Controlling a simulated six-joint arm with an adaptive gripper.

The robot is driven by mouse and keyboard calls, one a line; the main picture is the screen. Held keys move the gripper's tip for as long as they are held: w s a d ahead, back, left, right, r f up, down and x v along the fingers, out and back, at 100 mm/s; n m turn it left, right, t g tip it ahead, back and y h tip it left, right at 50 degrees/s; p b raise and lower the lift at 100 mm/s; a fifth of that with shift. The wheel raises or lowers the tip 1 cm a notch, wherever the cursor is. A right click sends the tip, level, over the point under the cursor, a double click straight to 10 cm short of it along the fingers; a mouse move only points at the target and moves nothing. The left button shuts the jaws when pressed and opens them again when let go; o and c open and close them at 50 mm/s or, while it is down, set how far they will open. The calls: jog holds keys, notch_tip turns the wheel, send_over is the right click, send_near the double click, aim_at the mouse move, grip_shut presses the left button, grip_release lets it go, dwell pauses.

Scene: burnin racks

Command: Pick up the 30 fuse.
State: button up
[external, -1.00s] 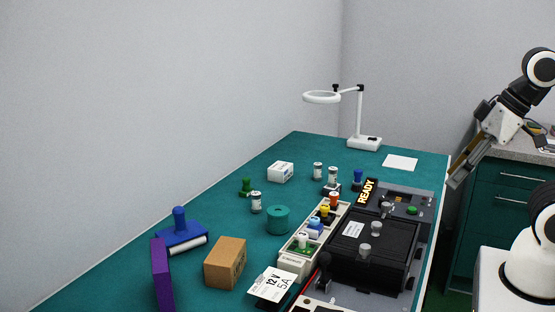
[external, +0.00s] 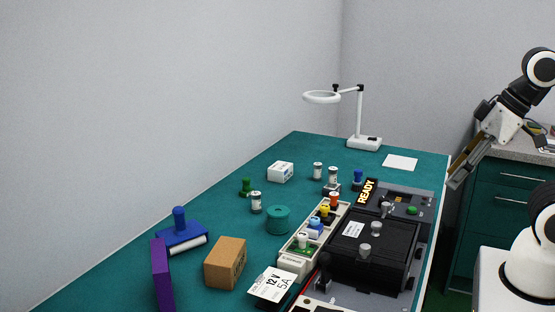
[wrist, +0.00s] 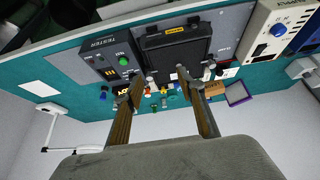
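Several small fuse-like cylinders with pale labels stand on the green bench in the external view: a near cylinder (external: 256,202), a far left cylinder (external: 318,171) and a far right cylinder (external: 333,175). Their numbers are too small to read, so I cannot tell which is the 30 fuse. My gripper (external: 457,178) is off the bench's right edge, away from these cylinders. In the wrist view my gripper (wrist: 160,75) has its two fingers apart with nothing held between them.
A black-lidded tester (external: 355,250) and a pale strip of coloured plugs (external: 296,262) occupy the bench's right side. A magnifier lamp (external: 362,142) stands at the back. A brown box (external: 225,262), teal spool (external: 278,220), blue stamp-like tool (external: 180,234) and purple panel (external: 161,275) stand nearer.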

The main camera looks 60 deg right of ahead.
jog(key=w+r, duration=0.3)
jog(key=w, duration=1)
jog(key=t, duration=0.1)
send_over(256, 193)
jog(key=s, duration=0.4)
notch_tip(256, 193, down, 16)
jog(key=shift+x, duration=1.15)
jog(key=shift+a+f, duration=0.1)
jog(key=shift+f, duration=0.05)
